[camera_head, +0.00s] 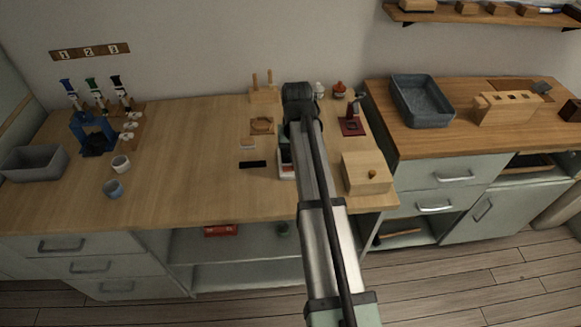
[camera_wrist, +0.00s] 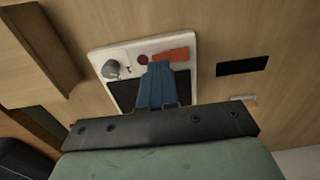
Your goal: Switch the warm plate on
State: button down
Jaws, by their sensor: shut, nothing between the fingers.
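The warm plate shows in the wrist view as a white-framed unit (camera_wrist: 98,58) with a dark top panel. Along its far edge sit a grey round knob (camera_wrist: 111,69), a small dark red round button (camera_wrist: 143,59) and an orange-red switch piece (camera_wrist: 172,54). My gripper (camera_wrist: 158,66) has its blue fingers shut and empty, over the plate with their tips close to the button and the orange-red piece. Whether they touch is unclear. In the head view the warm plate (camera_head: 287,172) is mostly hidden behind my arm, and the gripper cannot be made out.
A black flat strip (camera_head: 252,164) lies left of the plate. A light wooden box with a knob (camera_head: 367,173) stands close to its right. Cups (camera_head: 113,188) and a grey bin (camera_head: 34,162) are far left. The counter (camera_head: 195,185) between is mostly clear.

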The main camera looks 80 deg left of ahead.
jog(key=shift+f, duration=1.05)
dwell(0.9)
jog(key=shift+r, duration=3.5)
